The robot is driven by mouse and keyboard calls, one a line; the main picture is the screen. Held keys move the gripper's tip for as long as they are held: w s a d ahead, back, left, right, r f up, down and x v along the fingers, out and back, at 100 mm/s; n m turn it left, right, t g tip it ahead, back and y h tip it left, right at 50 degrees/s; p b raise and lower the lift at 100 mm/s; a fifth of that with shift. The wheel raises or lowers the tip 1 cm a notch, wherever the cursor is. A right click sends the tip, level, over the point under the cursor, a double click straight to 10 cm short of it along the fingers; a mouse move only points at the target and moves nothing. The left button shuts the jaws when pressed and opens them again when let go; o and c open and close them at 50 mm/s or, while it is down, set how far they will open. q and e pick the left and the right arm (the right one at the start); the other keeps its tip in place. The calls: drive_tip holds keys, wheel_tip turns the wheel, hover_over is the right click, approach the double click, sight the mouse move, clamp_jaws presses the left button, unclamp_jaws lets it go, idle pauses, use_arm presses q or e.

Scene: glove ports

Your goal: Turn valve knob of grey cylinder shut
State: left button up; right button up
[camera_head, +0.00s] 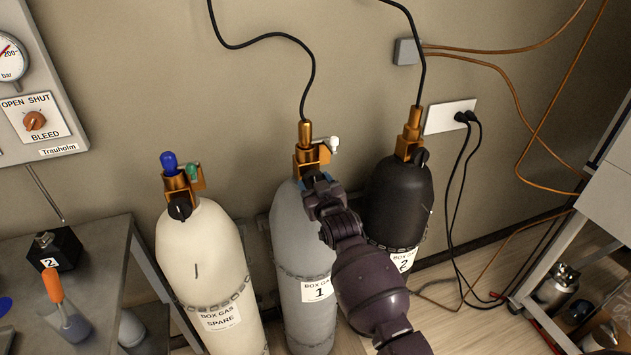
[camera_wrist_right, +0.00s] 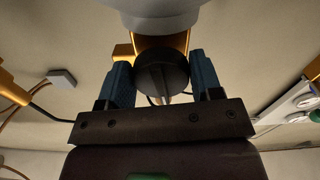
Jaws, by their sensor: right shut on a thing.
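The grey cylinder (camera_head: 288,235), labelled BOX GAS 1, stands upright against the wall between a cream and a black cylinder. Its brass valve (camera_head: 308,156) is at the top, with a black hose rising from it. My right gripper (camera_head: 320,184) reaches the valve and hides the knob in the head view. In the right wrist view the black round valve knob (camera_wrist_right: 162,74) sits between the two blue fingers, which are shut on its sides. A pale mark on the knob points down in that view. My left gripper is not in view.
The cream spare cylinder (camera_head: 200,255) stands left and the black cylinder (camera_head: 398,200) close on the right, beside my right arm. Chains run around the cylinders. A grey table (camera_head: 105,245) is at left; a wall panel (camera_head: 35,80) hangs above it.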

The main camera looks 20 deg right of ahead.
drive_tip(key=shift+m, duration=0.7)
drive_tip(key=o, duration=0.9)
drive_tip(key=shift+s, duration=0.1)
drive_tip(key=s, duration=1)
drive_tip(key=shift+s+d, duration=0.15)
drive_tip(key=shift+s, duration=0.2)
